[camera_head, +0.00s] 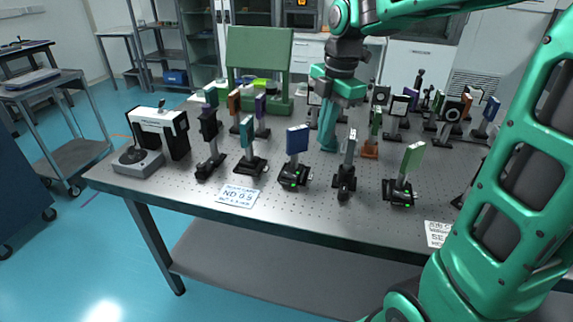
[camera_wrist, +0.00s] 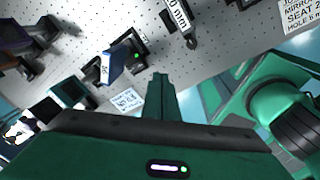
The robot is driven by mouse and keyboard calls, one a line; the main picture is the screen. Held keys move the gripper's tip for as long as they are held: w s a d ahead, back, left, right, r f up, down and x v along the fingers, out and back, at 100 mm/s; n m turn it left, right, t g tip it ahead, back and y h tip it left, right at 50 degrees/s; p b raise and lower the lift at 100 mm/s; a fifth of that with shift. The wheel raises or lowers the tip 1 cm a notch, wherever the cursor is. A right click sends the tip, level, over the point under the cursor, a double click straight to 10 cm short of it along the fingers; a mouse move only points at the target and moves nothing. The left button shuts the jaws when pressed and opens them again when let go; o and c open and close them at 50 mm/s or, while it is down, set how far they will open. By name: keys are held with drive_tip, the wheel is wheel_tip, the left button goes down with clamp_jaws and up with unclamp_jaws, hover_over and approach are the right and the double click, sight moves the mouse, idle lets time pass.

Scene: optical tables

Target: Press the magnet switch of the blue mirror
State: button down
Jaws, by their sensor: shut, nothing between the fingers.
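The blue mirror (camera_head: 297,139) stands upright on a black magnetic base (camera_head: 294,177) near the front edge of the optical table, with a green light on the base's front. In the wrist view the blue mirror (camera_wrist: 116,68) is left of the fingers, and its base (camera_wrist: 132,49) shows a lit green light. The switch itself is too small to make out. My gripper (camera_head: 327,146) is shut and empty, pointing down to the right of the blue mirror and apparently behind it. In the wrist view the shut fingertips (camera_wrist: 160,77) are apart from the mirror and base.
The optical table (camera_head: 225,182) bears several other mounts close by: a teal-plated mount (camera_head: 247,135) at left, a grey one (camera_head: 349,150) and a green-plated one (camera_head: 411,160) at right. A label card (camera_head: 237,196) lies in front. More mounts stand behind.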

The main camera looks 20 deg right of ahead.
sight(285, 174)
drive_tip(key=w+a+r+n, duration=0.1)
drive_tip(key=w+a+n, duration=0.4)
drive_tip(key=n, duration=0.2)
drive_tip(key=shift+w+n, duration=0.3)
drive_tip(key=shift+a, duration=0.1)
drive_tip(key=f, duration=0.4)
drive_tip(key=w+a+f, duration=0.1)
drive_tip(key=f, duration=0.9)
drive_tip(key=shift+w+a, duration=0.2)
drive_tip(key=shift+a, duration=0.15)
drive_tip(key=shift+a, duration=0.1)
